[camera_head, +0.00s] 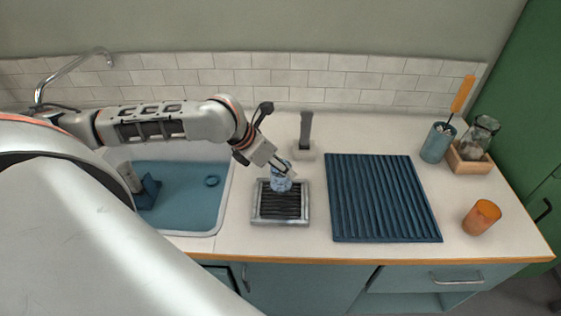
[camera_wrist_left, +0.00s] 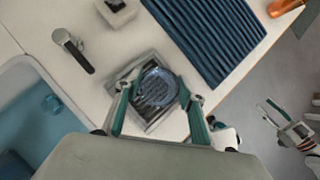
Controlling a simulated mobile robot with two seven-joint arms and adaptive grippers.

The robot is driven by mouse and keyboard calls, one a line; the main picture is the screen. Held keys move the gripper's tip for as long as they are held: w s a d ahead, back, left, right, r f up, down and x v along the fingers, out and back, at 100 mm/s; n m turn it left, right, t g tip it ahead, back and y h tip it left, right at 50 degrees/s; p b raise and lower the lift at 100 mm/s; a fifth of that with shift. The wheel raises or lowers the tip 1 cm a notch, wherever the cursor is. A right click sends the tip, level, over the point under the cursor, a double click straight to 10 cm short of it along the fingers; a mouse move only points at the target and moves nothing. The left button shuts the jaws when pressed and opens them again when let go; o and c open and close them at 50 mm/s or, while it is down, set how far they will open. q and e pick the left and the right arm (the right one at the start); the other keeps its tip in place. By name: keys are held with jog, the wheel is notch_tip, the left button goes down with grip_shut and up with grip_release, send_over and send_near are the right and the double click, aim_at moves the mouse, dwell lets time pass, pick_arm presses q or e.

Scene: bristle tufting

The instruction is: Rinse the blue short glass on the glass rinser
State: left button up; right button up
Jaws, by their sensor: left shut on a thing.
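The blue short glass (camera_head: 281,177) is clear blue and held between the fingers of my left gripper (camera_head: 286,172). It is over the back part of the glass rinser (camera_head: 256,215), a grey square frame with a dark ribbed grille. In the left wrist view the glass (camera_wrist_left: 157,87) sits between both fingertips of my left gripper (camera_wrist_left: 156,92), with the rinser (camera_wrist_left: 150,58) beneath it. I cannot tell whether the glass touches the grille or which way up it is. My right gripper (camera_wrist_left: 272,112) shows at the right of the wrist view, its fingers apart and empty.
A sink (camera_head: 185,215) lies left of the rinser. A dark upright handle on a pale base (camera_head: 305,150) stands behind it. A ribbed blue mat (camera_head: 382,200) lies to the right, with an orange cup (camera_head: 481,217), a blue holder (camera_head: 437,143) and a wooden caddy (camera_head: 468,162) beyond.

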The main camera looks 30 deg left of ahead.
pick_arm(q)
notch_tip(320, 180, down, 4)
jog(key=shift+f+b, duration=0.25)
jog(key=shift+b, duration=0.65)
jog(key=shift+f+b, duration=0.3)
jog(key=shift+b, duration=0.1)
pick_arm(e)
jog(key=shift+w+a+r+t+y, duration=0.15)
jog(key=shift+w+a+r+y, duration=0.1)
jog(key=shift+w+a, duration=0.25)
jog(key=shift+w+a+r+t+y, duration=0.15)
jog(key=shift+w+a+r, duration=0.1)
jog(key=shift+a, duration=0.4)
jog(key=shift+s+d+f, duration=0.15)
jog(key=shift+f, duration=0.25)
pick_arm(q)
jog(key=shift+f, duration=0.3)
